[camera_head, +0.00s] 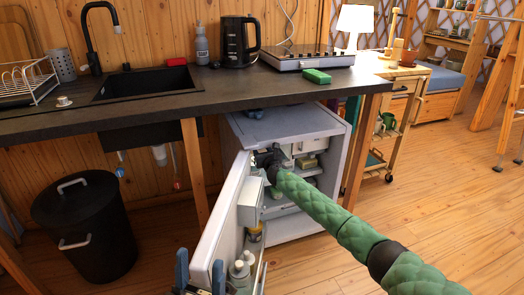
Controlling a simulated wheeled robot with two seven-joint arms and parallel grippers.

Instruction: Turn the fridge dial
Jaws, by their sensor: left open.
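The small fridge (338,140) stands under the dark counter with its white door (222,215) swung open toward me. Shelves with several items show inside. I cannot make out the dial; my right gripper and arm cover part of the upper inside. My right gripper (264,158), dark at the end of a green padded arm, is at the upper part of the fridge opening, close to the door's inner side. Its fingers are too small and dark to read. My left gripper (200,277) is at the bottom edge, low by the door's near edge, with two blue fingers apart.
The counter (190,98) above carries a sink, kettle (238,42), hob (306,57) and green sponge (317,76). Bottles (241,275) stand in the door shelf. A black bin (88,225) stands left, a wooden trolley (400,120) right. Floor at right is clear.

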